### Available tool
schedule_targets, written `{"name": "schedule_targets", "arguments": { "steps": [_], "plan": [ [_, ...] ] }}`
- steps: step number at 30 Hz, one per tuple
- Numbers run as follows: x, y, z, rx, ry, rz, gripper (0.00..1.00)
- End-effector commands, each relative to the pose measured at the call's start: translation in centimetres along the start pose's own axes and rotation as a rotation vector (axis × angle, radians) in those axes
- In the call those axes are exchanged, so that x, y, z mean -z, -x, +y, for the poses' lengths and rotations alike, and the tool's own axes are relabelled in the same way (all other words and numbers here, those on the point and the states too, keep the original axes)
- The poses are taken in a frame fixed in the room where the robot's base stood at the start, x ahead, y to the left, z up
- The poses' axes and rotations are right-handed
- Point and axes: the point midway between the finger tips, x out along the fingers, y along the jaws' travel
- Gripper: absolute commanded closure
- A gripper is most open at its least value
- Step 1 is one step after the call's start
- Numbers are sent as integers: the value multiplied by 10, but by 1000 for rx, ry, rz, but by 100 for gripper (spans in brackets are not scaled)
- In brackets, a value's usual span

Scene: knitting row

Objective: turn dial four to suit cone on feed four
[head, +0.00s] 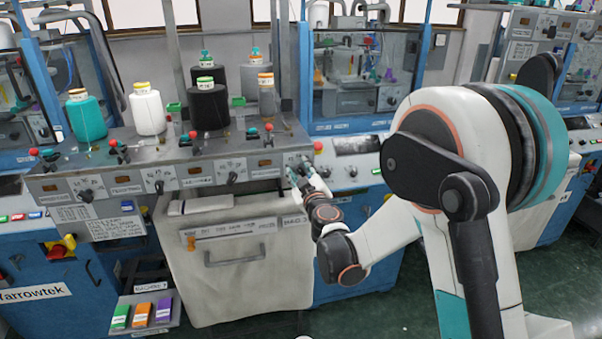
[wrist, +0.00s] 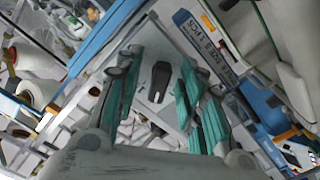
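The machine panel (head: 130,180) carries a row of black dials: one at left (head: 86,195), then a second (head: 159,187) and a third (head: 232,178). The rightmost, dial four, is largely hidden by my gripper (head: 300,178) in the head view. In the wrist view a dark elongated dial knob (wrist: 158,80) shows between the teal fingers of my gripper (wrist: 158,85). The fingers are apart, with gaps on both sides of the knob.
Teal (head: 87,120), white (head: 148,114) and black (head: 209,108) cones stand left of the grey one, with further cones behind. Red-knobbed fittings line the panel's top edge. A pale cloth-like cover with a handle (head: 235,258) hangs below the panel. Coloured boxes (head: 142,313) sit low at left.

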Motion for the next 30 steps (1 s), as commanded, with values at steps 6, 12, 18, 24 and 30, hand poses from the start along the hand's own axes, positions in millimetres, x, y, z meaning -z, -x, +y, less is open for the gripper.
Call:
{"name": "schedule_targets", "arguments": {
  "steps": [6,12,18,24,30],
  "plan": [
    [0,2,0,0,0,0,64],
    [1,26,0,0,-1,0,64],
    [0,68,0,0,0,0,64],
    [0,102,0,0,0,0,64],
    [0,118,0,0,0,0,64]
  ]
}}
